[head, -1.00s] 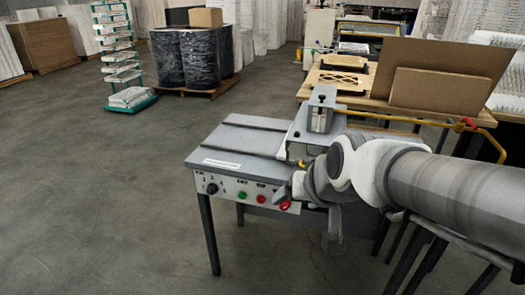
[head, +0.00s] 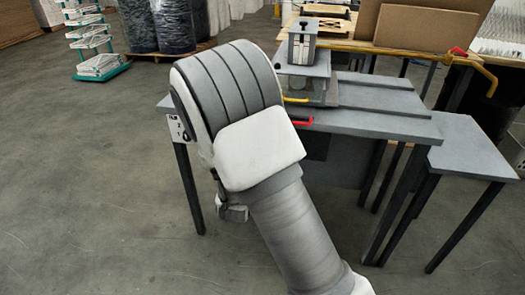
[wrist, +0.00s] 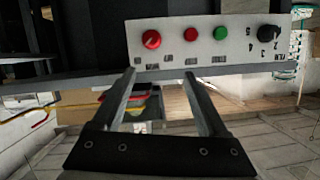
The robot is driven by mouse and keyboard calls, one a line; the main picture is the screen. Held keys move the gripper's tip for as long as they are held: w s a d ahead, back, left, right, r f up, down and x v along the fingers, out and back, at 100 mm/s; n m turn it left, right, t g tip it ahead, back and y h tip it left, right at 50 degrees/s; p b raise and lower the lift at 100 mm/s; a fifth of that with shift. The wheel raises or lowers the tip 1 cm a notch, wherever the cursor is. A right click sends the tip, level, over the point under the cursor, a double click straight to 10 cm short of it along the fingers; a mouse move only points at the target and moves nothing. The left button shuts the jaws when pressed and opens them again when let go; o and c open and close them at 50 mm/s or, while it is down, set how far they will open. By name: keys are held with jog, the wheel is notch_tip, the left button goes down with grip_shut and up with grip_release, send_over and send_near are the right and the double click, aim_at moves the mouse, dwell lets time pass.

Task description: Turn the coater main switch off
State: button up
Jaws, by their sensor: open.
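The coater (head: 380,117) is a grey table-like machine. In the wrist view its pale control panel (wrist: 172,52) runs along the top, with upside-down labels. From left to right it carries a large red knob (wrist: 151,39), a small red button (wrist: 190,34), a green button (wrist: 221,32) and a black dial (wrist: 267,37) with numbers around it. The labels are too blurred to tell which is the main switch. My gripper (wrist: 159,72) is open and empty, its fingertips just below the panel, nearest the red knob. In the head view my arm hides most of the panel.
A yellow bar (head: 415,55) with a red end crosses behind the coater. A lower grey table (head: 470,145) stands at its right. Brown boards (head: 425,38) stand behind. Wrapped drums (head: 172,22) and a rack (head: 95,45) are far left. The left floor is clear.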

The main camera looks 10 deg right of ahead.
notch_tip(320, 180, down, 6)
jog(key=t+h+b, duration=0.2)
jog(key=w+d+n+t+b, duration=0.1)
jog(key=w+d+b, duration=0.3)
jog(key=w, duration=1.1)
jog(key=shift+d+f, duration=0.45)
jog(key=shift+d, duration=0.75)
jog(key=c, duration=1.2)
